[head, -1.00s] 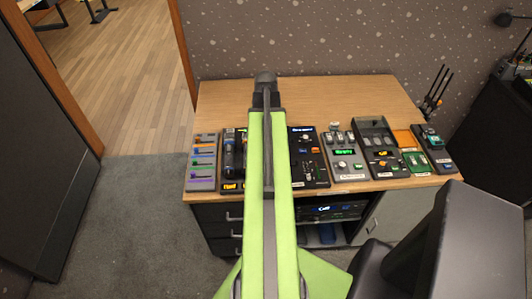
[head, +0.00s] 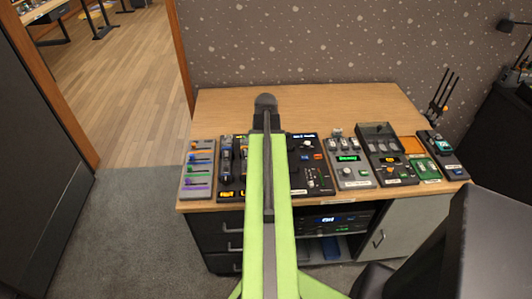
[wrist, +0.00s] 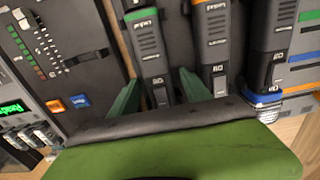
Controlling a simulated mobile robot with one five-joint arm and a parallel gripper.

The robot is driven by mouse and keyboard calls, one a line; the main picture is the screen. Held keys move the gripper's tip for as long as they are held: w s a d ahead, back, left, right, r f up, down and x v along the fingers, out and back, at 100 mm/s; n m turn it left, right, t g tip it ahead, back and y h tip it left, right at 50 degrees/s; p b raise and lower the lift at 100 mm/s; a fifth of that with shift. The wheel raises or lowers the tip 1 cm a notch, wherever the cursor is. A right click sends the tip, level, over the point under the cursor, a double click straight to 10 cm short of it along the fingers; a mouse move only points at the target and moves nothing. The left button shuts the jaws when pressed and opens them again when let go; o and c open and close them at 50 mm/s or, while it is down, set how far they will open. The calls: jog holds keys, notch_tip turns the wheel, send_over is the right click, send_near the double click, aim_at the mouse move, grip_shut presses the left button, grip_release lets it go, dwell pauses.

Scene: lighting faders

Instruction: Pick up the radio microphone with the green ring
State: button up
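In the wrist view, a dark microphone with a green ring (wrist: 138,14) lies in a dark charging tray, with "UniField" lettering on its body. Its near end lies between the two green fingers of my gripper (wrist: 158,92), which is open; I cannot tell whether the fingers touch it. Beside it to the right are a microphone with an orange ring (wrist: 212,40) and one with a blue ring (wrist: 270,50). In the head view my arm hides the gripper and the green-ringed microphone; two other microphones (head: 226,158) show left of the arm.
The wooden desk (head: 330,100) is bare behind the devices. A black fader console (head: 309,165) stands right of my arm, with more control boxes (head: 350,165) beyond it. A grey panel with coloured faders (head: 199,168) is at the left.

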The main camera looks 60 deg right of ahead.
grip_shut()
dwell(0.4)
